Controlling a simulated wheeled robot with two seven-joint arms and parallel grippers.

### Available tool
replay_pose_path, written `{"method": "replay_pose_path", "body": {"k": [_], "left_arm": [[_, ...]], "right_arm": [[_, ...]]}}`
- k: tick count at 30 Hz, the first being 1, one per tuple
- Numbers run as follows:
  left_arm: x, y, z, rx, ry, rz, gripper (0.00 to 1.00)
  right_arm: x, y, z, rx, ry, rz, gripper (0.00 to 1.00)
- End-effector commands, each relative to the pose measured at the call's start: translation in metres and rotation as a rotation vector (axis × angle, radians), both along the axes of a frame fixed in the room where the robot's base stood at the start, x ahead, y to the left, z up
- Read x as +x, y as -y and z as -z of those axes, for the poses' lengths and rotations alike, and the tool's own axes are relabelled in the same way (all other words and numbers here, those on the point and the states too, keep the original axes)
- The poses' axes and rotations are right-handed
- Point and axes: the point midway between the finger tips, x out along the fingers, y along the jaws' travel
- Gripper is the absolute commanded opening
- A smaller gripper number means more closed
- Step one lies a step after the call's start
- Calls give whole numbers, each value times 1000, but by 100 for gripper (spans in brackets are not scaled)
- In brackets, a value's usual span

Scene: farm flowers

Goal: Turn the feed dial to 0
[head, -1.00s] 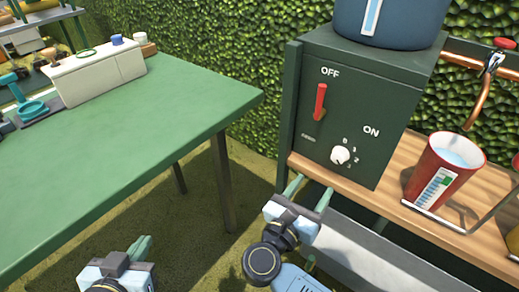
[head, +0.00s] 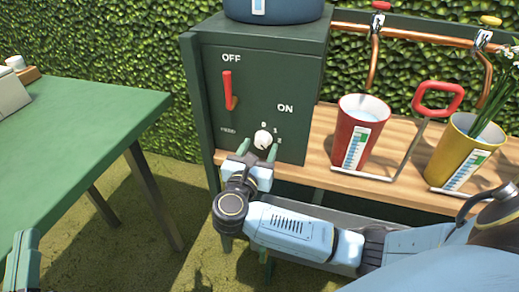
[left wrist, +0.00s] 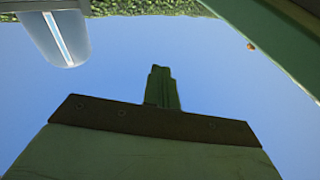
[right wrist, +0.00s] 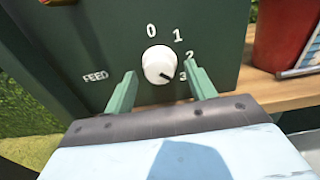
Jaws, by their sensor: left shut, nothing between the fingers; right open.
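The white feed dial (head: 263,139) sits low on the front of the dark green box (head: 208,92). In the right wrist view the dial (right wrist: 160,65) has numbers 0, 1, 2 and 3 around it, and its dark mark points to the lower right, towards 3. My right gripper (head: 258,151) is open just below the dial. In the right wrist view its fingertips (right wrist: 158,77) lie to the left and right of the dial's lower part; I cannot tell whether they touch it. My left gripper (left wrist: 162,88) is shut and empty, low at the left of the head view (head: 23,250).
A red lever (head: 229,90) stands upright below OFF, above the dial. A red cup (head: 375,108) and a yellow cup (head: 445,160) with flowers stand on the wooden shelf (head: 320,160) to the right. A green table (head: 80,135) is at the left.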

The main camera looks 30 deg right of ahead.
Motion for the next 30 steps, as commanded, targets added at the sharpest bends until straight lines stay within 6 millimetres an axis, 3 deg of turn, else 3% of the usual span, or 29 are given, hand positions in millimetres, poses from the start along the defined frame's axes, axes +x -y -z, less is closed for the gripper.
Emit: {"method": "replay_pose_path", "body": {"k": [14, 24, 30], "left_arm": [[-4, 1, -12, -23, 70, 4, 0], [-4, 1, -12, -23, 69, 4, 0], [-4, 1, -12, -23, 68, 4, 0]], "right_arm": [[7, 8, -1, 0, 0, 0, 55], [7, 8, -1, -1, 1, 1, 12], [7, 9, -1, -1, 0, 1, 11]]}}
